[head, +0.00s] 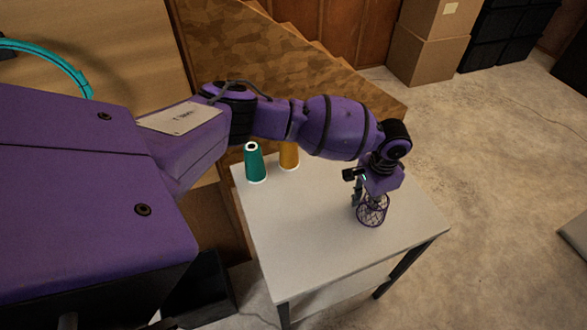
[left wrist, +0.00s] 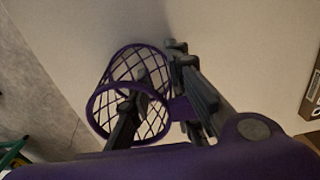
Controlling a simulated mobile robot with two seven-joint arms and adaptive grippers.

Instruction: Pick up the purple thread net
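The purple thread net (head: 372,211) is a small open mesh basket near the right side of the white table, mouth up. I cannot tell for sure whether it rests on the top. My left gripper (head: 364,194) points down at it from above. In the left wrist view, the net (left wrist: 101,96) has one finger of my left gripper (left wrist: 155,95) inside its mouth and the other outside, beside its wall. A gap shows between the fingers, with the mesh wall between them. My right gripper is in neither view.
The white table (head: 290,240) is mostly bare. A green thread cone (head: 254,164) and a yellow-orange cone (head: 289,156) stand at its back left, under my arm. Cardboard boxes (head: 422,58) and black crates (head: 487,40) stand at the back right. Concrete floor (head: 490,130) lies open to the right.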

